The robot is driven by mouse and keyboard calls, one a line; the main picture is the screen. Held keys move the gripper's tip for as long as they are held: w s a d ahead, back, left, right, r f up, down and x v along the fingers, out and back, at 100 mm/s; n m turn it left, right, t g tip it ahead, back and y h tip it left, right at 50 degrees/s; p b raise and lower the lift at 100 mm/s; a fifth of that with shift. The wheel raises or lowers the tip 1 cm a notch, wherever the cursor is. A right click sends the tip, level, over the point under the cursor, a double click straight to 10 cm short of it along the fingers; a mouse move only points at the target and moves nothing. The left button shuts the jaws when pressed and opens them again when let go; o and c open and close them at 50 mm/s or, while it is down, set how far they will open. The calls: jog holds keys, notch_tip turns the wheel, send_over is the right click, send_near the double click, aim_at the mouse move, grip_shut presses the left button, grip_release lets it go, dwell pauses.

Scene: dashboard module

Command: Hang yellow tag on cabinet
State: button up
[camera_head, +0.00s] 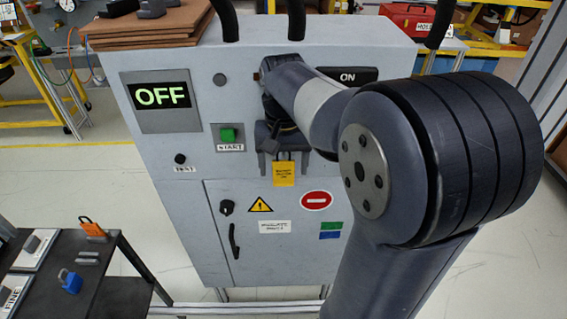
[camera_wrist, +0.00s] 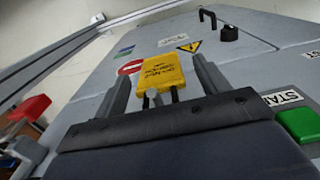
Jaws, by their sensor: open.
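The yellow tag (camera_head: 284,174), with dark printed text, is upright in front of the grey cabinet's (camera_head: 190,235) face, above the warning triangle and the no-entry sign. My gripper (camera_head: 282,160) is just above it in the head view. In the wrist view my gripper (camera_wrist: 163,80) is open, with one finger on each side of the yellow tag (camera_wrist: 161,72) and visible gaps between. Short dark prongs show at the tag's near end. My gripper hides whatever holds the tag, so I cannot tell what it hangs from.
The cabinet carries an OFF display (camera_head: 161,97), a green start button (camera_head: 228,134) and a black door handle (camera_head: 234,241). A dark side table (camera_head: 75,295) at lower left holds an orange padlock (camera_head: 92,228) and a blue padlock (camera_head: 70,281). My arm covers the cabinet's right side.

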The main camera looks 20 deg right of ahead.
jog(key=shift+r, duration=0.1)
notch_tip(320, 180, up, 11)
jog(key=shift+f, duration=0.2)
dwell(0.5)
notch_tip(320, 180, down, 11)
jog(key=shift+s+a+r, duration=0.2)
jog(key=shift+s+r, duration=0.3)
jog(key=shift+s, duration=0.05)
jog(key=shift+w, duration=0.1)
